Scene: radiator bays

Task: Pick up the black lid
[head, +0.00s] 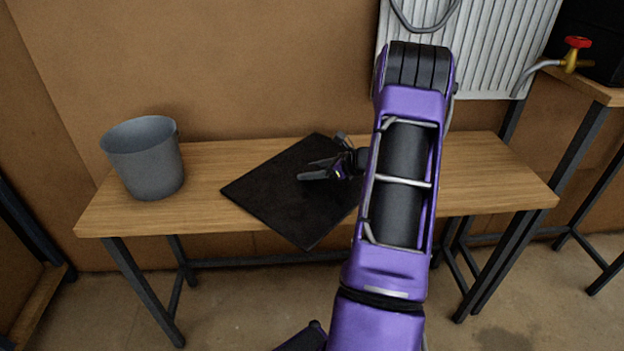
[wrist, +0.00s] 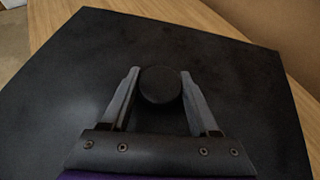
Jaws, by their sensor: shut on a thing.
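The black lid (head: 275,188) is a flat dark square plate, turned cornerwise over the middle of the wooden table, with its near corner past the front edge. It fills much of the wrist view (wrist: 60,90). A round black knob (wrist: 160,85) stands on it. My gripper (head: 312,170) is over the lid, and in the wrist view its two fingers (wrist: 160,76) are shut on the knob from both sides. I cannot tell whether the lid rests on the table or is slightly raised. My arm hides the lid's right part in the head view.
A grey bucket (head: 150,160) stands at the left end of the wooden table (head: 470,185). The table's right part is bare. A white radiator (head: 490,50) hangs on the wall behind. A brass tap with a red handle (head: 575,50) is at the upper right.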

